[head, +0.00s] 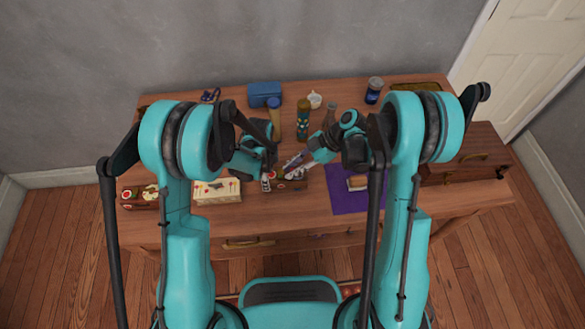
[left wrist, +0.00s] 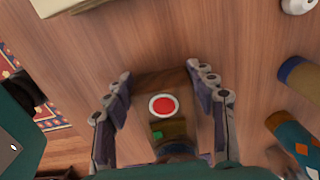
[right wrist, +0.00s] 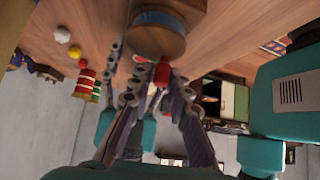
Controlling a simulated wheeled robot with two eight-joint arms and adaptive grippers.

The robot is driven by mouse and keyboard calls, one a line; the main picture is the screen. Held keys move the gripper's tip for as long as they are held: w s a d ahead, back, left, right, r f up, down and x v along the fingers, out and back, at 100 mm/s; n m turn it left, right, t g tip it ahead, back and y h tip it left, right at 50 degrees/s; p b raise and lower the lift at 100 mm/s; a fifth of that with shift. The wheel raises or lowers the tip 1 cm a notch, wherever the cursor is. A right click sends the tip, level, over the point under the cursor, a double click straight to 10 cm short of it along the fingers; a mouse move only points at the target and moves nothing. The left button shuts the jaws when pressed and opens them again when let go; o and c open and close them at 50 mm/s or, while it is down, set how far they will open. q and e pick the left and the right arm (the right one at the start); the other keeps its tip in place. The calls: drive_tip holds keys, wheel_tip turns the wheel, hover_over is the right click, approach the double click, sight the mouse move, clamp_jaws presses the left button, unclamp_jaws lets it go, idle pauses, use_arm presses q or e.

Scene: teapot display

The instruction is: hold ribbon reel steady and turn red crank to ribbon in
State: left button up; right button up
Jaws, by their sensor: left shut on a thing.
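The ribbon reel (left wrist: 158,82) is a brown wooden block with a red, white-rimmed disc on top. In the left wrist view, my left gripper (left wrist: 162,92) has its fingers on both sides of it and is shut on it. The reel's brown body and grey-blue round part also show in the right wrist view (right wrist: 158,38). The red crank (right wrist: 162,72) sticks out below that part. My right gripper (right wrist: 148,85) is open, its fingers apart with the crank knob close to the tips between them. In the head view both grippers meet near the table's middle and largely cover the reel.
A floral box (head: 217,190) and a dark box stand left of the reel. A purple cloth (head: 345,202) with a book-like block lies to the right. Bottles, a blue box (head: 264,94) and a small white pot (head: 315,100) stand behind.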

clamp_jaws()
drive_tip(key=shift+w+a+m+t, duration=0.1)
drive_tip(key=shift+m+t, duration=0.55)
drive_tip(key=shift+m, duration=0.15)
drive_tip(key=shift+w+a+m+t, duration=0.1)
drive_tip(key=shift+m+t, duration=0.55)
drive_tip(key=shift+m, duration=0.15)
drive_tip(key=o, duration=0.7)
unclamp_jaws()
drive_tip(key=shift+d, duration=0.1)
drive_tip(key=v, duration=1.2)
